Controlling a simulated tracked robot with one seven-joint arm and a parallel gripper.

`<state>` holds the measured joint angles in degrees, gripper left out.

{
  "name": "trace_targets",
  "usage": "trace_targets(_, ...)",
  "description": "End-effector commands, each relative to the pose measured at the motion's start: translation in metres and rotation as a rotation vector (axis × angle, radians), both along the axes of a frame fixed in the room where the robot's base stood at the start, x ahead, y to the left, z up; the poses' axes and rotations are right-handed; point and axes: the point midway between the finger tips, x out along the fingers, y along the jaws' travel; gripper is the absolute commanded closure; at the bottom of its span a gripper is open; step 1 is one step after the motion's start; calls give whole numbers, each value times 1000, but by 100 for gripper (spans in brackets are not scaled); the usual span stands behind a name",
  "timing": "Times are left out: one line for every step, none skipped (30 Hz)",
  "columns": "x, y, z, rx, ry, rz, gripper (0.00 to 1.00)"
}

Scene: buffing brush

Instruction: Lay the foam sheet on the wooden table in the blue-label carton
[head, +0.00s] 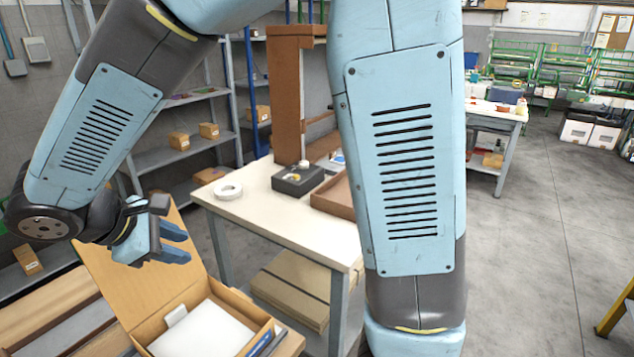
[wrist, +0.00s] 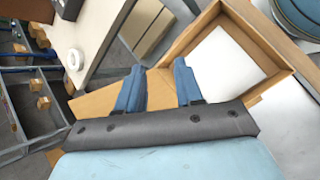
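The blue-label carton (head: 270,327) stands open at the bottom of the head view, its lid flap (head: 140,275) raised toward the left. A blue label (head: 259,343) shows near its right front edge. A white foam sheet (head: 205,332) appears to lie inside the carton, with a small white piece at its back left edge; whether it lies fully flat I cannot tell. In the wrist view the carton (wrist: 272,84) is at upper right with white filling its inside. My gripper (head: 180,244) is above the lid flap, fingers apart and empty; the wrist view also shows its fingers (wrist: 158,82) apart.
The wooden table (head: 40,310) under the carton is partly cut off. A white-topped bench (head: 270,205) behind carries a tape roll (head: 228,190) and a dark box (head: 298,180). Flat cardboard (head: 290,290) lies on its lower shelf. Open floor is at right.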

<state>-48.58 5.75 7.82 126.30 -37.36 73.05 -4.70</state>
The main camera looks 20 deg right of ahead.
Motion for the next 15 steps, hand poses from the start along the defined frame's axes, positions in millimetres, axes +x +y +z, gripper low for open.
trace_targets(3,-21,10,48,-9,-66,64)
trace_targets(3,-31,14,77,-12,-102,64)
trace_targets(4,-44,19,113,-19,-148,64)
trace_targets(4,-54,23,142,-24,-184,64)
trace_targets(3,-63,27,171,-30,-218,64)
trace_targets(2,-76,32,207,-40,-266,64)
trace_targets(1,-85,35,237,-48,-301,64)
trace_targets(0,-94,39,265,-56,-335,64)
trace_targets(-2,-105,43,302,-68,-381,64)
trace_targets(-3,-114,46,332,-77,-416,64)
trace_targets(-5,-122,50,361,-88,-448,64)
trace_targets(-8,-133,53,399,-102,-492,64)
trace_targets(-11,-140,56,429,-115,-526,64)
trace_targets(-13,-148,59,457,-128,-558,64)
trace_targets(-17,-158,63,496,-145,-602,64)
